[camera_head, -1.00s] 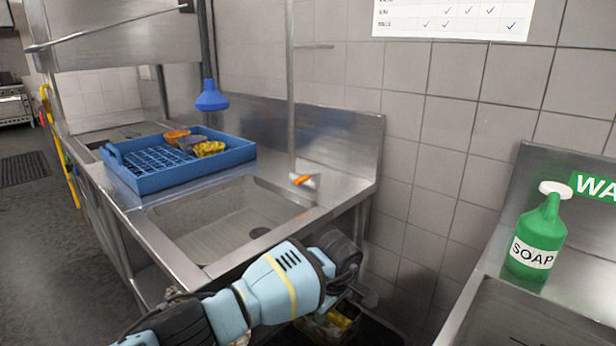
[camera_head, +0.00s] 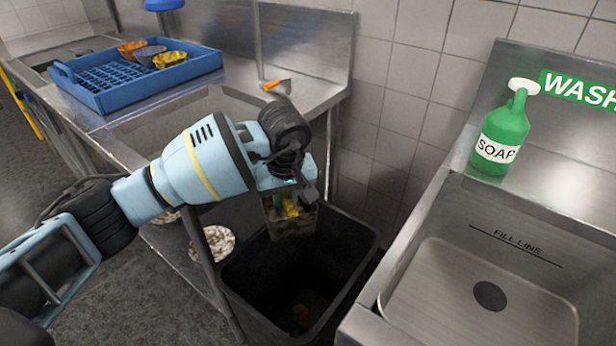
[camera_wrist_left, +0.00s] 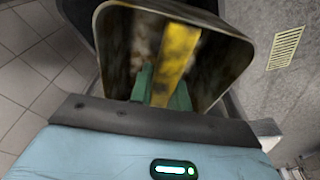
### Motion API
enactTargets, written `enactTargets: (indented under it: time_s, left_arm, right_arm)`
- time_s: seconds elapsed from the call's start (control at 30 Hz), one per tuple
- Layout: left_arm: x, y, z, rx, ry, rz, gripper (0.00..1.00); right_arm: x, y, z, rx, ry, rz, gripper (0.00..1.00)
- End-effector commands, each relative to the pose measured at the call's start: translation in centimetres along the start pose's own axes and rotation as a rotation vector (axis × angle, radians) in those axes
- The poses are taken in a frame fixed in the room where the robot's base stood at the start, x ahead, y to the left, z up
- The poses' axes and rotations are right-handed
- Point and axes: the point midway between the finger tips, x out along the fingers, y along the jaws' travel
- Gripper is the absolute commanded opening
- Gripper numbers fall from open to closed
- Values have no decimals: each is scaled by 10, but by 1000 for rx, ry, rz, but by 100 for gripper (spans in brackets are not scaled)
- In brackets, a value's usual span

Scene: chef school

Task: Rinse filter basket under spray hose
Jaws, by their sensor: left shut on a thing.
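The filter basket (camera_head: 291,224) is a grey, box-shaped basket with brownish residue inside and a yellow bar across it. It hangs over the back left part of a black bin. My left gripper (camera_head: 289,202) is shut on the yellow bar, and in the left wrist view its green fingertips (camera_wrist_left: 164,88) grip the bar (camera_wrist_left: 177,62) inside the basket's rim. The blue spray head (camera_head: 165,4) of the hose is cut off at the top edge, above the blue rack. My right gripper is out of view.
The black bin (camera_head: 249,285) stands between two steel sinks, with small scraps at its bottom. The left sink (camera_head: 140,131) is partly behind my arm. The blue rack (camera_head: 97,103) holds bowls. A soap bottle (camera_head: 502,135) stands behind the empty right sink (camera_head: 430,282).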

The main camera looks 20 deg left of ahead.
Motion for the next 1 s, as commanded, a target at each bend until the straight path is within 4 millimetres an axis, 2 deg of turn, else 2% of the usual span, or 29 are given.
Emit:
enactTargets:
  time_s: [0.2, 0.5, 0.7, 1.0]
  left_arm:
    - [-30, -39, 35, 277, 4, 42, 0]
    - [-51, -84, 80, 551, 1, 84, 0]
    - [-54, -93, 90, 606, 0, 94, 0]
    - [-54, -93, 90, 606, 0, 95, 0]
  right_arm:
    - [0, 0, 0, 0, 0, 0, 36]
    - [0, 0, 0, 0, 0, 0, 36]
    - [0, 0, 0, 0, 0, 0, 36]
    - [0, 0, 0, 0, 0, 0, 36]
